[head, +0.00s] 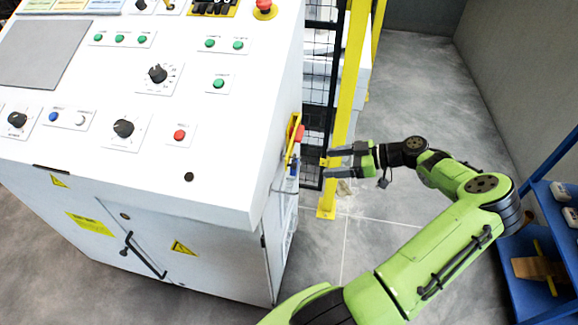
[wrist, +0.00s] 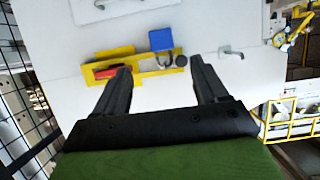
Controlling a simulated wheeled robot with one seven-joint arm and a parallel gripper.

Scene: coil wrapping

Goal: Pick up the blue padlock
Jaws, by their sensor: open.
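The blue padlock (wrist: 161,39) shows in the wrist view as a small blue block against a yellow bracket (wrist: 150,71) on the white cabinet side. In the head view a small blue patch (head: 294,169) beside the yellow bracket appears to be the padlock, seen edge-on. My gripper (wrist: 160,64) is open and empty, with its fingers spread to either side below the padlock in the wrist view. In the head view my gripper (head: 327,163) points left at the cabinet side, a short gap away from it. Its fingers do not touch the padlock.
A red handle (wrist: 108,72) sits on the bracket's left end, and a dark round knob (wrist: 181,60) sits at its right. A metal handle (wrist: 231,52) is farther right. A yellow post (head: 347,95) and black mesh fence stand just behind my gripper. A blue shelf (head: 517,262) stands at right.

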